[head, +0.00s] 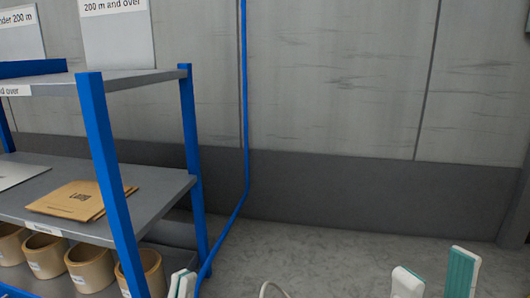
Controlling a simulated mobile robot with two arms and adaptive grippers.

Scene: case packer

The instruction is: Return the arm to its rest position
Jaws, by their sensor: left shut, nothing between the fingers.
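My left gripper (183,285) shows only its white and teal fingertips at the bottom edge, in front of the shelf rack's right side. Its fingertips are together with nothing seen between them. My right gripper (435,278) shows at the bottom right edge. Its two fingertips stand apart, with a teal pad showing on one, and the gap between them is empty. The rest of both arms is below the picture.
A blue-framed shelf rack (110,185) stands at the left. Its middle shelf holds brown envelopes (78,200); several cardboard rolls (88,268) sit below. A blue cable (246,120) runs down the grey wall (340,75). The floor (330,265) at centre looks clear.

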